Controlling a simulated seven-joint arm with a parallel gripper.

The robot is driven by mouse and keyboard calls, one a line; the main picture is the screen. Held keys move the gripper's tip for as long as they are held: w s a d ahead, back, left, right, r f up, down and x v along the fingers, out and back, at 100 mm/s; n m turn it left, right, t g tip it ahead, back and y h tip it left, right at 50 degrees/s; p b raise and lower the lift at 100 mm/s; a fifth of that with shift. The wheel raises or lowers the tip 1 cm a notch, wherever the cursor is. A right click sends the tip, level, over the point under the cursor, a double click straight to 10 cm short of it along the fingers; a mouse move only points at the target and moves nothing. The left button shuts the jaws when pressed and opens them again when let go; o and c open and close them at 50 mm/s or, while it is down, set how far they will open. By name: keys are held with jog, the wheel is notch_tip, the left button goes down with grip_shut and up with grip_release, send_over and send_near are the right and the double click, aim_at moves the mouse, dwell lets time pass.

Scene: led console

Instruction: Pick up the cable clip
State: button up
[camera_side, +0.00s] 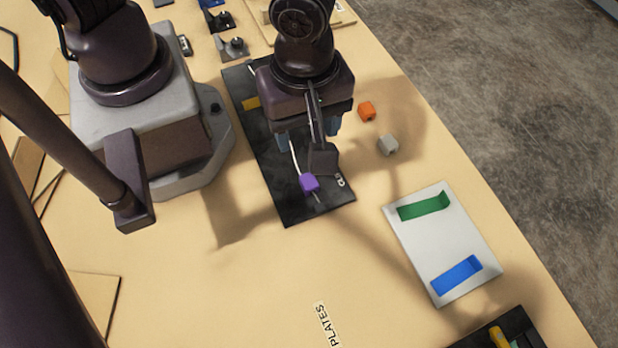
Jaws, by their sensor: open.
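A black board (300,211) lies on the table under my gripper, with a pale cable or rod along it and a partly hidden label. A small purple block (309,183), which looks like a clip, sits on that line near the board's front end. A yellow piece (250,104) is at the board's left edge. A loose orange block (367,111) and a loose grey block (388,145) of similar size lie right of the board. I cannot tell which is the cable clip. My gripper (308,141) is open above the board, behind the purple block; its body hides the board's middle.
A white plate (443,243) with a green strip (424,206) and a blue strip (457,275) lies at right. A dark tray (525,325) is at the bottom right edge. Small dark brackets (232,47) stand at the back.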

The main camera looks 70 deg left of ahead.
send_over(308, 178)
jog(key=shift+n, duration=0.3)
jog(key=f, duration=0.6)
jog(key=shift+s+a+f, duration=0.1)
jog(key=shift+a+f, duration=0.1)
jog(key=shift+f, duration=0.1)
jog(key=shift+d+f, duration=0.2)
jog(key=shift+f, duration=3)
grip_shut()
jog(key=shift+r, duration=0.15)
notch_tip(308, 178, up, 14)
